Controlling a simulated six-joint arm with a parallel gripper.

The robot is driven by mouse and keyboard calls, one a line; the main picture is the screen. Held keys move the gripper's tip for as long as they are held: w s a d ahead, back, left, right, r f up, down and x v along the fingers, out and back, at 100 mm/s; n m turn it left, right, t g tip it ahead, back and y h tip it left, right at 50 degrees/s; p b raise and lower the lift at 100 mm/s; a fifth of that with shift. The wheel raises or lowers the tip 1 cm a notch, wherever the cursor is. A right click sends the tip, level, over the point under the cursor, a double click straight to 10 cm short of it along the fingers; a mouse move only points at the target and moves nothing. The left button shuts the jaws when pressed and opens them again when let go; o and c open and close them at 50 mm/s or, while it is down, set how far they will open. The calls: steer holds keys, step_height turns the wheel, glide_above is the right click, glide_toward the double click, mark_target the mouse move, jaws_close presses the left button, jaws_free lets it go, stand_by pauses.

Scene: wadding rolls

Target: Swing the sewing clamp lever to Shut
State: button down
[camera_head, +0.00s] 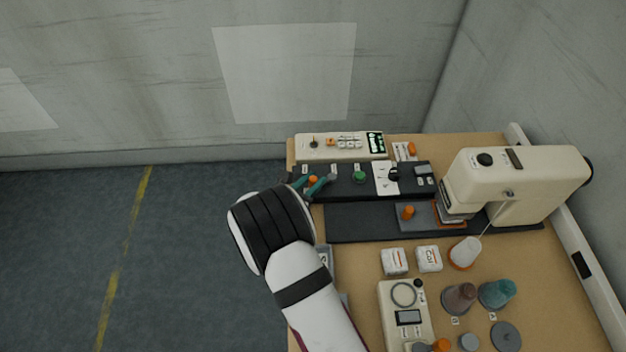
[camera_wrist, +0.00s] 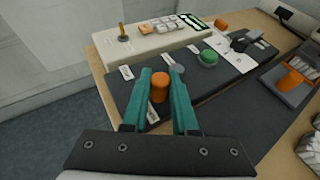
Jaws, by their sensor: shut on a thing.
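My gripper (camera_wrist: 162,76) has two teal fingers, shut on an orange knob (camera_wrist: 160,88) on the black control panel (camera_wrist: 190,78). The fingers stand on either side of the knob. In the head view the gripper (camera_head: 314,183) is at the panel's left end, with the orange knob (camera_head: 313,179) showing between the fingers. Small white labels (camera_wrist: 127,72) lie beside the knob; their words are too small to read. I cannot tell from any label whether this knob is the clamp lever's handle. The knob's lower part and base are hidden by the fingers.
A green button (camera_head: 359,176) and a black switch (camera_head: 393,174) are right of the gripper. A cream control box (camera_head: 325,155) stands behind. The sewing machine (camera_head: 540,175) is at right, with another orange knob (camera_head: 408,212) on its bed. Spools and boxes crowd the front.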

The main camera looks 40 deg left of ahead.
steer(key=shift+w+a+m+h, duration=0.15)
steer(key=shift+a+m+h, duration=0.25)
steer(key=shift+m+h, duration=0.55)
steer(key=shift+w+a+m+h, duration=0.15)
steer(key=shift+a+m+h, duration=0.25)
steer(key=shift+m+h, duration=0.5)
steer(key=shift+w+a+m+g+h, duration=0.15)
steer(key=shift+w+a+m+h, duration=0.1)
steer(key=shift+m+h, duration=0.45)
steer(key=shift+w+a+m+g+h, duration=0.2)
steer(key=shift+m+h, duration=0.25)
steer(key=shift+h, duration=0.4)
steer(key=c, duration=0.7)
jaws_free()
steer(key=v, duration=1.6)
steer(key=shift+a+f, duration=0.1)
steer(key=shift+f, duration=0.05)
